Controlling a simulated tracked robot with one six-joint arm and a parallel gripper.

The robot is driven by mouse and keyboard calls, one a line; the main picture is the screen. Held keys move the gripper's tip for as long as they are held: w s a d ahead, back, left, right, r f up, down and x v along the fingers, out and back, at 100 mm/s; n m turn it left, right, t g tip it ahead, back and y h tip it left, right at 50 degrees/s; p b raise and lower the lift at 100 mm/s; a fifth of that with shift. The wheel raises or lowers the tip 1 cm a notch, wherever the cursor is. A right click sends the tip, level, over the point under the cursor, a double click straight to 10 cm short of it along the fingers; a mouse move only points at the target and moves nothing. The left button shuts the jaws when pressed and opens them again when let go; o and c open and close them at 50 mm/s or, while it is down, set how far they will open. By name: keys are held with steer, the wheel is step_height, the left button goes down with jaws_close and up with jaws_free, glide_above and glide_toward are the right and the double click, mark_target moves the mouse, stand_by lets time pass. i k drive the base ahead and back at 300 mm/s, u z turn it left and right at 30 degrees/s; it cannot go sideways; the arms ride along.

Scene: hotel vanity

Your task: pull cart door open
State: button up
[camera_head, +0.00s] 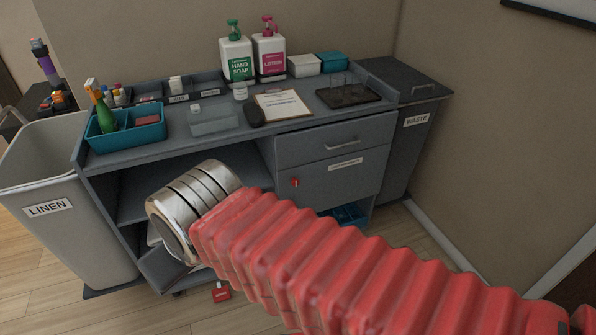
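The grey housekeeping cart (215,150) stands against the wall. Its door (335,190) is the grey panel under the drawer on the right half, with a white label (345,164) near its top and a small red latch (295,182) at its left edge. The door looks shut, flush with the front. My red ribbed arm crosses the lower picture and ends in a silver ringed wrist in front of the open shelf, left of the door. No gripper fingers show; they are hidden beyond the wrist.
A drawer with a bar handle (342,144) sits above the door. A linen bin (60,210) stands left, a waste bin (405,150) right. Soap bottles (236,58), a blue caddy (125,132) and a clipboard (283,104) stand on top. A red tag (221,293) shows low in front.

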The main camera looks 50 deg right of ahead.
mark_target(335, 181)
steer(key=z, duration=1.15)
steer(key=i, duration=0.4)
steer(key=u, duration=0.05)
